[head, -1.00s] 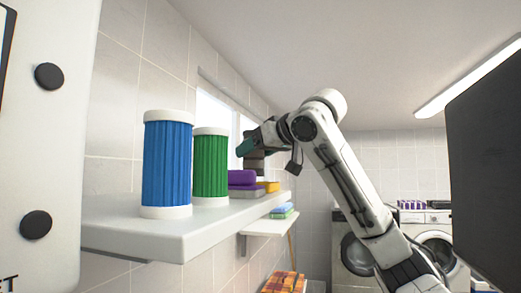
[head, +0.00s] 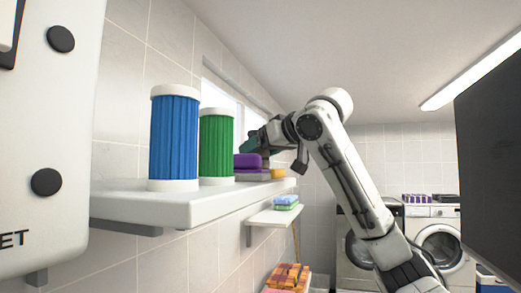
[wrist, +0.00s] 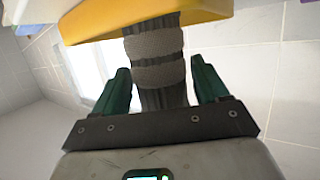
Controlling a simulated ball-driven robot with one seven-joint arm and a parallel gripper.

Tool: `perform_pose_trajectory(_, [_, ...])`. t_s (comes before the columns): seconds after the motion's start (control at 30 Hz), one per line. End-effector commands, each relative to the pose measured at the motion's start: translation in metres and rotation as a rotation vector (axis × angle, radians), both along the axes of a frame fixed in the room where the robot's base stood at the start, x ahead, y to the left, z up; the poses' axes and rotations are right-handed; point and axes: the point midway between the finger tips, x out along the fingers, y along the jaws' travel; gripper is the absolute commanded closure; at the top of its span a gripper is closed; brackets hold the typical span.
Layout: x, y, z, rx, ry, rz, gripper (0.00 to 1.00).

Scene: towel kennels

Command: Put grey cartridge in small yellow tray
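The grey cartridge (wrist: 157,65), dark and pleated with lighter grey bands, stands between the green fingers of my gripper (wrist: 162,88) in the wrist view. In the head view the yellow tray (head: 278,174) sits at the far end of the upper shelf. My gripper (head: 255,147) is just above it, and the cartridge is mostly hidden there behind a purple item and the gripper.
A blue cartridge (head: 174,140) and a green cartridge (head: 216,147) stand upright on the white shelf (head: 180,208). A lower shelf (head: 272,217) holds folded cloths. A dark panel (head: 490,150) is at right.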

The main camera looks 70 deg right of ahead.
Motion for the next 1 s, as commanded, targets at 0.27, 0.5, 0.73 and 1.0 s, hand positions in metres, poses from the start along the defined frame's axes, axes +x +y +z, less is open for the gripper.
perform_pose_trajectory(0.27, [0.000,0.000,0.000,0.000,0.000,0.000,0.08])
perform_pose_trajectory(0.5, [-0.004,0.002,0.001,0.000,0.000,0.001,0.08])
perform_pose_trajectory(0.73, [-0.034,0.017,0.010,-0.003,-0.001,0.001,0.08])
perform_pose_trajectory(1.0, [-0.076,0.037,0.025,-0.002,-0.001,-0.001,0.08])
